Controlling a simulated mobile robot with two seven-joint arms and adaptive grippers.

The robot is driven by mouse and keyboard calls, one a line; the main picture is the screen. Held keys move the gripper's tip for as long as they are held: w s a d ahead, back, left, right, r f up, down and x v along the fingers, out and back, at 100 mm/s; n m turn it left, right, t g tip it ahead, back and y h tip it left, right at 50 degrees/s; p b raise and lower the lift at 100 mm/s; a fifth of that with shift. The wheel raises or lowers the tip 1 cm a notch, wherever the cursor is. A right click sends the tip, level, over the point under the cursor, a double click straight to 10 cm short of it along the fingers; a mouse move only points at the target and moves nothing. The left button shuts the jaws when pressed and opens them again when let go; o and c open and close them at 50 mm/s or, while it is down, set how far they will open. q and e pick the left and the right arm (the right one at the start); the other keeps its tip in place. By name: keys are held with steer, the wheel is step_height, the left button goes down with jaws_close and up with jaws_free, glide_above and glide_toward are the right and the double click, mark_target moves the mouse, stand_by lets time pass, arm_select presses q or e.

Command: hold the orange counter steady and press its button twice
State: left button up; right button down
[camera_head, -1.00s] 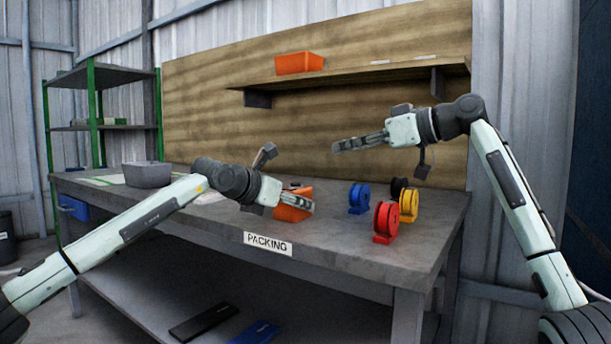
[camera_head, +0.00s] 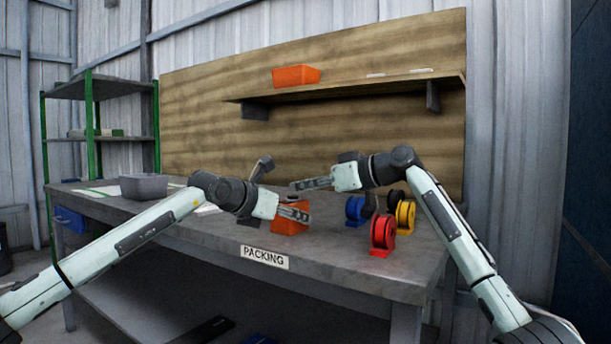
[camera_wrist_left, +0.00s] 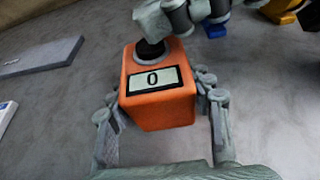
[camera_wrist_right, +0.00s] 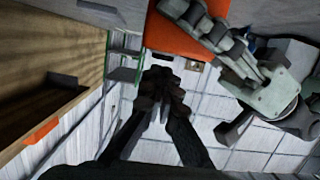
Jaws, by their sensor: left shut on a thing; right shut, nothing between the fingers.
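The orange counter (camera_head: 288,227) stands on the packing table, partly hidden by my left gripper (camera_head: 296,213). In the left wrist view the counter (camera_wrist_left: 160,107) has a display reading 0 and a black button (camera_wrist_left: 150,49) on its top. My left gripper's fingers are shut on the counter, one on each side. My right gripper (camera_head: 296,185) is shut and empty, just above the counter. In the left wrist view its tip covers part of the button area; I cannot tell whether it touches. The right wrist view shows its closed fingers (camera_wrist_right: 163,82) near the counter (camera_wrist_right: 182,36).
Blue (camera_head: 358,210), red (camera_head: 383,236) and yellow (camera_head: 405,214) reels stand to the right of the counter, with a black one behind. A grey tray (camera_head: 143,187) sits on the table's left. An orange bin (camera_head: 296,76) is on the wall shelf (camera_head: 370,87).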

steer(key=shift+f, duration=0.15)
steer(key=shift+f, duration=1.15)
steer(key=s+d+r, duration=0.6)
steer(key=d+r, duration=0.1)
steer(key=d, duration=0.1)
steer(key=shift+r, duration=0.25)
steer(key=shift+w, duration=0.1)
stand_by(1.5)
